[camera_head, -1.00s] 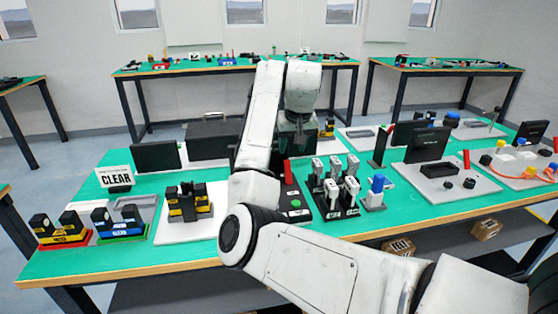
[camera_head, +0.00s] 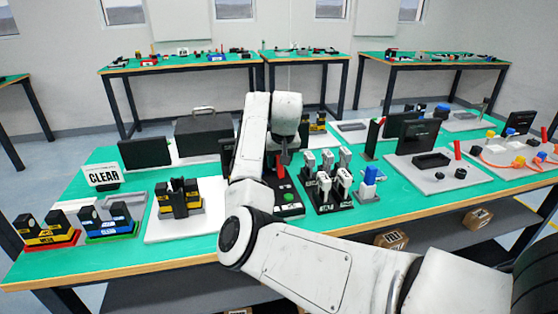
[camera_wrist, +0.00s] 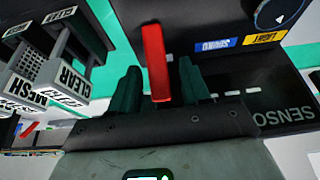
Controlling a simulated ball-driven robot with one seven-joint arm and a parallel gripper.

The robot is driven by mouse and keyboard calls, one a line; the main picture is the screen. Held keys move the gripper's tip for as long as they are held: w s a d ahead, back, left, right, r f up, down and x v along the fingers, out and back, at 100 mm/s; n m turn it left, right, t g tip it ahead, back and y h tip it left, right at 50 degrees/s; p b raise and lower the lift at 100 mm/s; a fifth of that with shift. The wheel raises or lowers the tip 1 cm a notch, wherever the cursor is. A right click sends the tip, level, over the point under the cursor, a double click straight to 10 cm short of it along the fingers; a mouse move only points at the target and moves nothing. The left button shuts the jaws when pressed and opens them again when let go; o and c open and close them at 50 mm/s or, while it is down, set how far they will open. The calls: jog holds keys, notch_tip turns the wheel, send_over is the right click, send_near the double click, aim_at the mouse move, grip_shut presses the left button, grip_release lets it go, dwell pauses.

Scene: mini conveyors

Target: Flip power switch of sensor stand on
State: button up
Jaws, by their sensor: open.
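The sensor stand (camera_wrist: 240,95) is a dark panel in the wrist view, with "SENSO" lettering partly cut off, a round dial (camera_wrist: 283,10) and blue and yellow labels. A red lever (camera_wrist: 155,62), seemingly its power switch, rises in the middle of the wrist view. My gripper (camera_wrist: 160,66) is open, with one dark green finger on each side of the lever. I see gaps on both sides and cannot tell any contact. In the head view, my gripper (camera_head: 285,156) is down at the red lever (camera_head: 279,167); my arm hides much of the stand.
A black rack of grey labelled pieces (camera_head: 332,205) stands close to the right of the stand; similar pieces (camera_wrist: 60,75) show at the wrist view's left. A green button (camera_head: 289,197) sits in front. A "CLEAR" sign (camera_head: 103,177) and a black case (camera_head: 203,135) stand to the left.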

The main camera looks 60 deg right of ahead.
grip_shut()
dwell(0.4)
